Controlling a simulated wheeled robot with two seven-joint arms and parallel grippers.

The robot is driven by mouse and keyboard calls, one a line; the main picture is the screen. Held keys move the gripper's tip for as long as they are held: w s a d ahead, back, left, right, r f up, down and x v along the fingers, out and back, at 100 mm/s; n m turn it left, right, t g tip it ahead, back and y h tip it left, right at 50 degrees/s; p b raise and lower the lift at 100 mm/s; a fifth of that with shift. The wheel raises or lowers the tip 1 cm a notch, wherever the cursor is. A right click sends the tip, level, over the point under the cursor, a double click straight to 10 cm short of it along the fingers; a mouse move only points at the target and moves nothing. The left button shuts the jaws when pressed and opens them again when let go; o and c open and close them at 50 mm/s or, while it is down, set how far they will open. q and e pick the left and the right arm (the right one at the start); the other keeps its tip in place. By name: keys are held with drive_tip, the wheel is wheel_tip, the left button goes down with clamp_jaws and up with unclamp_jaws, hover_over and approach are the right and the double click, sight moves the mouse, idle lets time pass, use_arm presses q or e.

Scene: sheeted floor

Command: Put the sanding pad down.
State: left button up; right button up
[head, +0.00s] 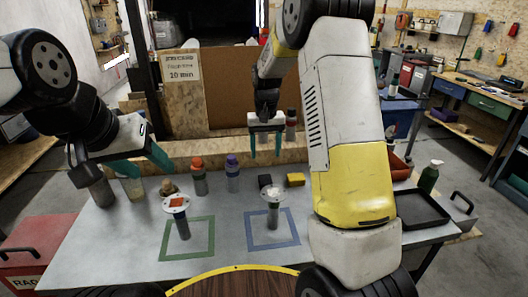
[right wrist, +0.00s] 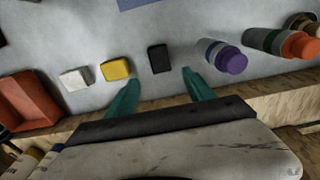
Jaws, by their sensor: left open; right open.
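Small blocks lie on the grey table; I cannot tell for sure which is the sanding pad. A black block (head: 264,181) lies beside a yellow block (head: 295,180). In the right wrist view the black block (right wrist: 158,59), the yellow block (right wrist: 116,69) and a whitish block (right wrist: 75,79) lie in a row. My right gripper (head: 266,157) is open and empty above the table's back, its fingers pointing down. In the right wrist view its fingertips (right wrist: 158,80) lie either side of the black block's near end, apart from it. My left gripper (head: 156,172) is open and empty at the left.
A purple-capped bottle (head: 232,174) and an orange-capped bottle (head: 199,176) stand left of the blocks. Two round-topped stands (head: 183,228) (head: 272,216) are by the green outline (head: 166,257) and blue outline (head: 250,247). A black tray (head: 421,209) is at right.

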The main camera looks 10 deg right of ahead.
drive_tip(key=s+d+r+t+y, duration=0.2)
drive_tip(key=s+r+t, duration=0.1)
drive_tip(key=s+r, duration=1)
drive_tip(key=s+r+t, duration=0.1)
drive_tip(key=s, duration=0.7)
drive_tip(key=s+r+t, duration=0.2)
drive_tip(key=s, duration=0.5)
drive_tip(key=shift+s+a+r+n, duration=0.15)
drive_tip(key=shift+s+r+n, duration=0.15)
drive_tip(key=shift+s, duration=0.1)
